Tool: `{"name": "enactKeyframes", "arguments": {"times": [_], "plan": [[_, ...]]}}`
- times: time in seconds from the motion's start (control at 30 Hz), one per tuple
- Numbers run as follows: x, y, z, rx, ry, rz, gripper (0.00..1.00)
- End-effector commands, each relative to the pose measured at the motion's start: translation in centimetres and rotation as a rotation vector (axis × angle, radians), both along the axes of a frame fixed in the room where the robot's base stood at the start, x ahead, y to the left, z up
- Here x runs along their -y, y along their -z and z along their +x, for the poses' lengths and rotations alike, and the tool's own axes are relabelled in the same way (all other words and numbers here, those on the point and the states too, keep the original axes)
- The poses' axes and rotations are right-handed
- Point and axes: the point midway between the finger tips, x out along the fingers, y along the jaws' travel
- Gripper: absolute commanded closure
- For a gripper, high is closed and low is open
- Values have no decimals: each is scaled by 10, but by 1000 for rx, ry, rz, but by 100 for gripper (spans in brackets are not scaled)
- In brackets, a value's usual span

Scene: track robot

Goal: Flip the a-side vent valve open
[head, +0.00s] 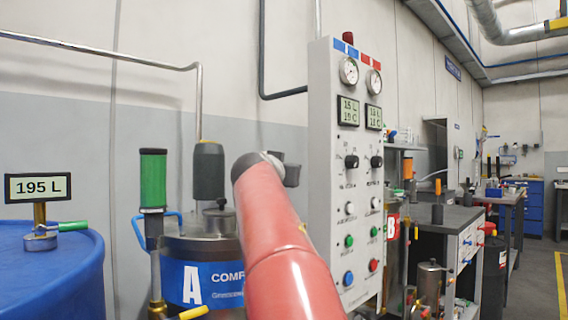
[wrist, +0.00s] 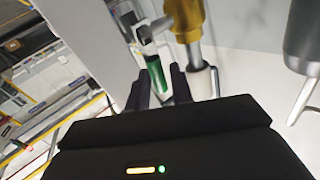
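In the wrist view a lever with a green grip (wrist: 157,75) hangs from a pale valve arm beside a brass fitting (wrist: 184,22). No label shows there, so I cannot tell for certain that it is the A-side vent valve. My gripper (wrist: 160,82) is open, with one dark finger on each side of the green grip; contact is not clear. In the head view my red arm reaches toward the A tank (head: 205,285), which has a blue label. The arm hides my gripper and that lever there.
A white control panel (head: 335,215) with gauges and knobs stands just right of my arm. A blue drum (head: 60,275) with a 195 L display (head: 38,187) and a green-handled valve (head: 73,226) stands left. A green cylinder (head: 153,180) rises beside the A tank.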

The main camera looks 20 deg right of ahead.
Motion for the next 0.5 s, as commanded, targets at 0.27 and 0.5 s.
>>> {"name": "enactKeyframes", "arguments": {"times": [0.27,0.5], "plan": [[14,-1,20,-1,0,1,78],[14,1,20,0,-1,1,78]]}}
